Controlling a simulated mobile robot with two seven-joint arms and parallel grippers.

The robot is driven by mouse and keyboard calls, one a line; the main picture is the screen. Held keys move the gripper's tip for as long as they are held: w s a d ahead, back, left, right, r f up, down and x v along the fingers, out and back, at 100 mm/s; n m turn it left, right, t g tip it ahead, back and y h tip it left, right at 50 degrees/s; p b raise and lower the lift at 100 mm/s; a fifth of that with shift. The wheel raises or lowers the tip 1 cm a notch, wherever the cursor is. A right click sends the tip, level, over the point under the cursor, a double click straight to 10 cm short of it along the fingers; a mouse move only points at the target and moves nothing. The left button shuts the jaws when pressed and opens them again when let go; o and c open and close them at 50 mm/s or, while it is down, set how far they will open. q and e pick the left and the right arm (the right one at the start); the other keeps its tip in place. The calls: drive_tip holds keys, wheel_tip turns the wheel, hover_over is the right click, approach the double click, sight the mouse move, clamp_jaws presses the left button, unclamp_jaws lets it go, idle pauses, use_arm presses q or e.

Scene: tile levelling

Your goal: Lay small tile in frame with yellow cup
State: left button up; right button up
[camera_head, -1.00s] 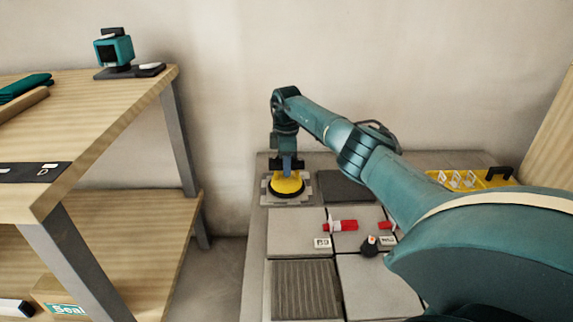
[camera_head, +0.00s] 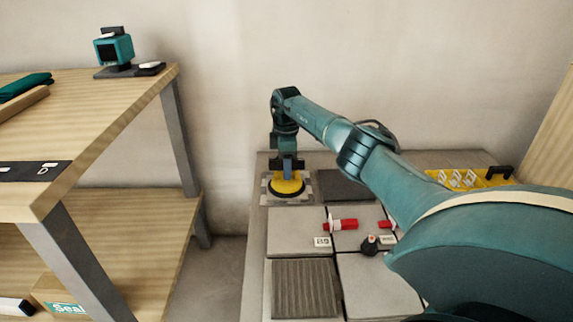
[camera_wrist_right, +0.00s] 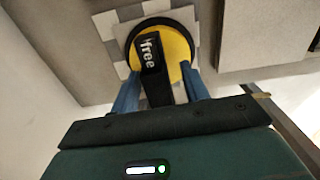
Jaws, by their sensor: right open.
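The yellow cup (camera_head: 287,186), a round disc with a black rim, sits on the small pale tile (camera_head: 292,200) at the far left of the tiled surface. In the right wrist view the cup (camera_wrist_right: 178,46) has a black handle marked "free". Checkered grey and white pieces (camera_wrist_right: 105,28) show around the tile; where tile and frame meet is hard to tell. My right gripper (camera_head: 287,170) is directly over the cup. In the wrist view its blue fingers (camera_wrist_right: 161,80) are open, one on each side of the black handle. My left gripper is not in view.
A dark tile (camera_head: 345,185) lies right of the cup. Nearer are pale tiles (camera_head: 296,230), a ribbed tile (camera_head: 305,287), red clips (camera_head: 342,224) and a dark knob (camera_head: 370,245). A yellow tray (camera_head: 470,179) stands at back right. A wooden shelf (camera_head: 110,110) stands left.

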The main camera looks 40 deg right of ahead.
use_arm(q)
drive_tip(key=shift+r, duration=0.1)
use_arm(e)
drive_tip(key=shift+r+p, duration=0.3)
drive_tip(key=shift+r, duration=0.15)
wheel_tip(320, 180, up, 5)
drive_tip(key=p, duration=0.2)
drive_tip(key=shift+r+p, duration=0.2)
drive_tip(key=shift+p, duration=0.15)
wheel_tip(320, 180, up, 6)
drive_tip(key=shift+p, duration=1.1)
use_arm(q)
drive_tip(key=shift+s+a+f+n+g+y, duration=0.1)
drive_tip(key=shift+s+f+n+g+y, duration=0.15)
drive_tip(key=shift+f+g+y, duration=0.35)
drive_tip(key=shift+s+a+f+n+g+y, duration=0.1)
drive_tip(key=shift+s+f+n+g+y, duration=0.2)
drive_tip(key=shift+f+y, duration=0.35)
use_arm(e)
drive_tip(key=shift+r, duration=0.45)
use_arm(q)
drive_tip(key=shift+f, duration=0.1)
